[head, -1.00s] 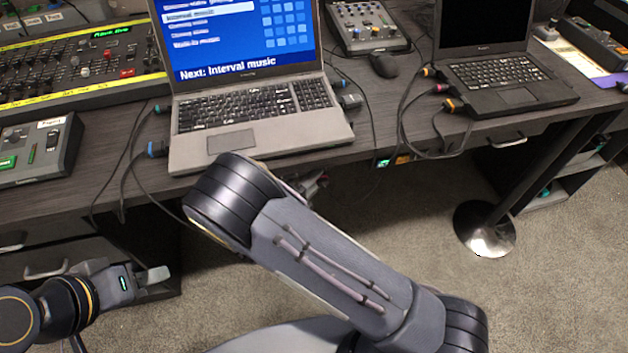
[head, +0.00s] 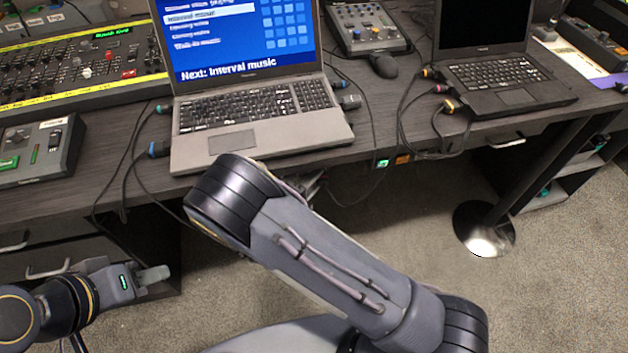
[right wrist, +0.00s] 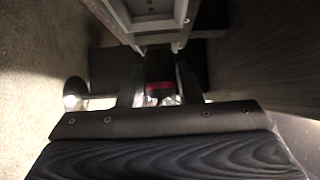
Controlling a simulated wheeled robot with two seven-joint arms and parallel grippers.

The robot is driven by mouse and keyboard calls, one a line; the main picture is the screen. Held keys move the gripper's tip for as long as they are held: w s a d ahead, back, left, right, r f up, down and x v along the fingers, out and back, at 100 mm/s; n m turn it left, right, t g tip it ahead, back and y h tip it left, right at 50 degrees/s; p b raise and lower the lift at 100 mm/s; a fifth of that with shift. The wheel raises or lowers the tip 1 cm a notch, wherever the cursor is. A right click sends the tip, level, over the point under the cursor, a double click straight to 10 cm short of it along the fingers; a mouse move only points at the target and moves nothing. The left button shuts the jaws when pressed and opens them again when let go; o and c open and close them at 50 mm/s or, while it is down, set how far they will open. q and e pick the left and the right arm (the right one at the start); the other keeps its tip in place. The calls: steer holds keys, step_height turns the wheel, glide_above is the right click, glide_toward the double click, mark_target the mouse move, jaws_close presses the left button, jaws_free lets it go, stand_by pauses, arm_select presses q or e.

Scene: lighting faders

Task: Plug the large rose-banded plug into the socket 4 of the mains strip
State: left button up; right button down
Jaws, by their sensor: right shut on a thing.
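In the right wrist view my right gripper (right wrist: 160,82) is shut on a dark plug with a rose band (right wrist: 160,87). A pale, box-like frame (right wrist: 150,18) lies just beyond the plug; I cannot tell whether it is part of the mains strip, and no socket 4 can be made out. In the head view my right forearm hides the right gripper and plug under the desk edge. A small green light and an orange one (head: 402,160) show under that edge. My left gripper (head: 153,276) is at the lower left, away from the desk top, its jaw gap unclear.
The desk (head: 350,150) carries a grey laptop (head: 250,110), a black laptop (head: 500,85), mixers and loose cables. Cables hang below its front edge. A drawer unit (head: 60,260) stands lower left, and a table leg with a round base (head: 484,228) lower right.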

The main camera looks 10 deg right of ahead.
steer(key=c, duration=1.4)
jaws_free()
steer(key=shift+w+r, duration=0.15)
steer(key=shift+w, duration=0.1)
steer(key=o, duration=0.5)
steer(key=shift+c, duration=0.2)
steer(key=shift+s, duration=0.1)
